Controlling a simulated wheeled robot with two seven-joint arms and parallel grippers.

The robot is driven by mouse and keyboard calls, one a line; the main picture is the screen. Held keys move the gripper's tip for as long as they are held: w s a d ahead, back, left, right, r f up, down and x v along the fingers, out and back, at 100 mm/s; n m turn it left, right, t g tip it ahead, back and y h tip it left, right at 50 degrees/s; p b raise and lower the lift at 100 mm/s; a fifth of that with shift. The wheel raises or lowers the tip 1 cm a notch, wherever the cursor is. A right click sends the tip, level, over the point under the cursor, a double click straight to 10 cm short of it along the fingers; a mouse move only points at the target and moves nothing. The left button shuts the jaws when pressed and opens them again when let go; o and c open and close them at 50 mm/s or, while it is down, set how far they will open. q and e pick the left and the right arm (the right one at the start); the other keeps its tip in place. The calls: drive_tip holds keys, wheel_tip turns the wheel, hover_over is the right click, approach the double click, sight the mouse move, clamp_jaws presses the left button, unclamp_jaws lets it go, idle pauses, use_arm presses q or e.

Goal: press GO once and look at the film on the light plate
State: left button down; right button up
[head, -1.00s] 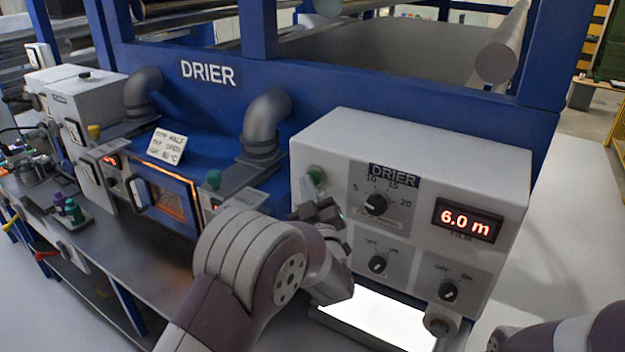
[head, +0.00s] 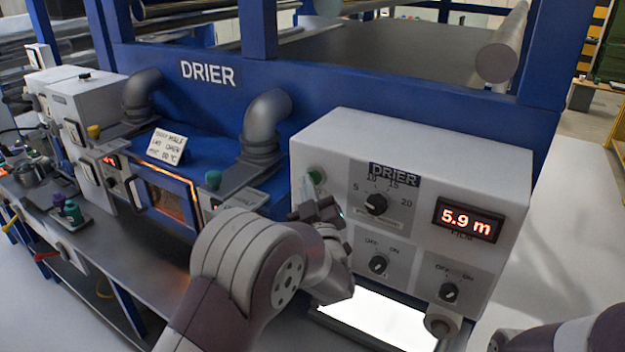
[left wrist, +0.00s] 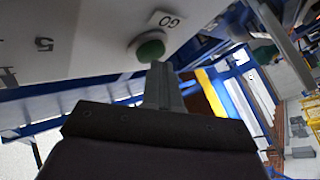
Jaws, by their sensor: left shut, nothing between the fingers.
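The green GO button (left wrist: 150,50) sits on the white control box in the left wrist view, with a GO label beside it. It also shows in the head view (head: 317,176) at the box's upper left. My left gripper (left wrist: 158,68) is shut and empty, its fingertips at the button's edge in the picture; I cannot tell whether they touch it. In the head view my left gripper (head: 325,208) is just below the button. The lit white light plate (head: 375,318) lies below the box, partly hidden by my left arm. No film is discernible on it.
The control box (head: 450,150) carries a red display (head: 468,219) reading 5.9 m, a dial (head: 376,204) and two OFF/ON switches. A drier window (head: 168,203) glows orange to the left, with a handwritten card (head: 167,146) above. Part of my right arm shows at lower right.

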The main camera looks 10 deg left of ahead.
use_arm(q)
drive_tip(key=shift+s+a, duration=0.2)
drive_tip(key=shift+s, duration=0.4)
drive_tip(key=s, duration=0.1)
drive_tip(key=s+a+b, duration=0.1)
drive_tip(key=s, duration=0.1)
drive_tip(key=s+b, duration=0.1)
drive_tip(key=shift+s+a, duration=0.35)
idle(0.3)
